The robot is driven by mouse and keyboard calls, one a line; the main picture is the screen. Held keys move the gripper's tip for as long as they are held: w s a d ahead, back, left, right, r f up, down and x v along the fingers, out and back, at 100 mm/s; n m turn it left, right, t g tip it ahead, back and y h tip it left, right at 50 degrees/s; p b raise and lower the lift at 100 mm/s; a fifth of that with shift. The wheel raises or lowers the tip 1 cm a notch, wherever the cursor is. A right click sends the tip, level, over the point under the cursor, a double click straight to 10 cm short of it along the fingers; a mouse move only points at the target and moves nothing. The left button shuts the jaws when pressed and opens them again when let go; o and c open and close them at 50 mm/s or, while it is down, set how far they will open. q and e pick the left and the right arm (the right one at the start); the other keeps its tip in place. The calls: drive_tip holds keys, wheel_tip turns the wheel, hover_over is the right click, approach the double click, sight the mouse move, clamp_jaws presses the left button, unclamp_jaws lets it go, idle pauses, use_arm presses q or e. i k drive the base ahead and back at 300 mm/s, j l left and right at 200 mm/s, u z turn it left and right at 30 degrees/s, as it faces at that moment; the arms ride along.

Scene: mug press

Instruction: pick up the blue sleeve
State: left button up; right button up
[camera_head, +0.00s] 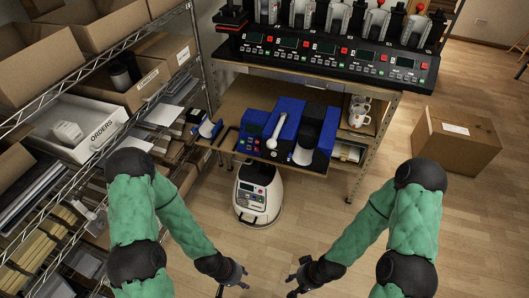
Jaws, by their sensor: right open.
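A blue press machine (285,124) with a white lever stands on the brown board of the bench. A smaller blue and white piece (207,128) sits at the board's left end; I cannot tell from here whether it is the blue sleeve. My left gripper (236,276) is low in front of the bench, apart from everything; its fingers are too small to read. My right gripper (297,279) is open and empty, low and to the right of the left one. Both grippers are well short of the bench.
White mugs (359,111) stand on the bench's right. A row of mug presses (330,59) fills the upper shelf. A white and black round machine (257,194) stands on the floor under the bench. Shelves with boxes are at left, a cardboard box (456,140) at right.

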sight(302, 156)
drive_tip(key=i+l+u, duration=0.1)
drive_tip(key=u, duration=0.35)
drive_tip(key=l+u, duration=0.3)
drive_tip(key=u, duration=0.2)
drive_tip(key=l+u, duration=0.2)
drive_tip(key=u, duration=0.25)
drive_tip(key=l+u, duration=0.2)
drive_tip(key=u, duration=0.3)
